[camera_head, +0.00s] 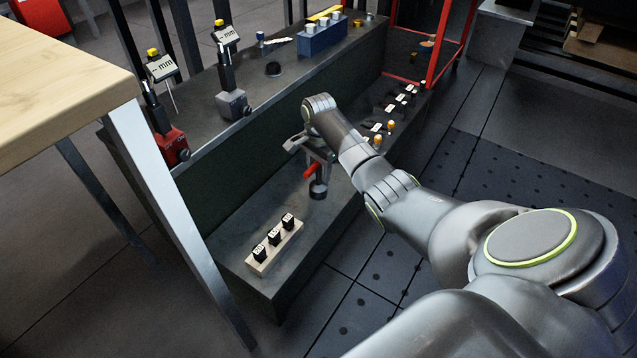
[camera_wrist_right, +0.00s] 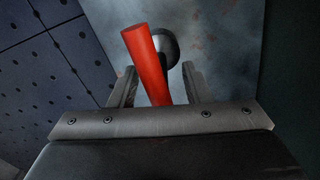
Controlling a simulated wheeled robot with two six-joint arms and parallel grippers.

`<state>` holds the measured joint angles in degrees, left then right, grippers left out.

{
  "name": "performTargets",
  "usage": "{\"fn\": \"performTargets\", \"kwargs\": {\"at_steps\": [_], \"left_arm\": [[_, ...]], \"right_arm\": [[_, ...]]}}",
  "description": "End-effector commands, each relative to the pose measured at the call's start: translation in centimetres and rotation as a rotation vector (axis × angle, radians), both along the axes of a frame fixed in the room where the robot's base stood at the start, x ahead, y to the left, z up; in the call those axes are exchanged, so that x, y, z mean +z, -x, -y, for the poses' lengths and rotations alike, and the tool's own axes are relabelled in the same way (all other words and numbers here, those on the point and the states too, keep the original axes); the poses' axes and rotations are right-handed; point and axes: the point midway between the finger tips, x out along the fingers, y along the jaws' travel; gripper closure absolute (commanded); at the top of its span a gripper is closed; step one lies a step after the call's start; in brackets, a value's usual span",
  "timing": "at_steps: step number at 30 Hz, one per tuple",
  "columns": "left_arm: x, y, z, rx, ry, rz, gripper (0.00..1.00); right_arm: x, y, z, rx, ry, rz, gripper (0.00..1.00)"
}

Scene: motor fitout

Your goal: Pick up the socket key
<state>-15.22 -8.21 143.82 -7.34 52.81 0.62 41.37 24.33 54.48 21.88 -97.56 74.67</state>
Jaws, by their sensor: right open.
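The socket key has a red handle (camera_head: 312,171) and a dark round lower part (camera_head: 318,190). It stands on the lower step of the grey bench, below my right gripper (camera_head: 319,158). In the right wrist view the red handle (camera_wrist_right: 148,65) appears tilted between the two fingers of my right gripper (camera_wrist_right: 158,70), with a dark round part behind it. The fingers are open, with gaps showing on both sides of the handle. I cannot tell how deep the handle sits between them. My left gripper is not in view.
A pale block with several black labelled pieces (camera_head: 274,247) lies on the lower step's near end. Several small labelled items (camera_head: 390,126) line its far end. Gauges on stands (camera_head: 232,100) and a blue block (camera_head: 322,38) occupy the upper step. A wooden table (camera_head: 60,85) is left.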

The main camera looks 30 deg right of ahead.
Motion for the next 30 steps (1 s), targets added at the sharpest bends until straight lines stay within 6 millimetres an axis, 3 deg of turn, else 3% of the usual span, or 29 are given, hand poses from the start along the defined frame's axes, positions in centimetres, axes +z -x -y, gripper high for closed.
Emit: {"fn": "performTargets", "kwargs": {"at_steps": [5, 15, 26, 30], "left_arm": [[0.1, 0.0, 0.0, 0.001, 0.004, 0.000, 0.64], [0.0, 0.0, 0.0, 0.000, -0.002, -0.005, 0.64], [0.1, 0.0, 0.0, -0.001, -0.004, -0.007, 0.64], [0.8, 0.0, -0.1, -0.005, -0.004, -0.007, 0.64]], "right_arm": [[0.1, 0.0, 0.0, 0.000, 0.000, 0.001, 0.59], [0.1, 0.0, 0.0, 0.000, 0.000, 0.001, 1.00], [0.3, -0.1, 0.0, 0.000, 0.000, 0.003, 1.00], [1.4, -0.1, 0.0, 0.001, 0.001, 0.004, 1.00]]}}
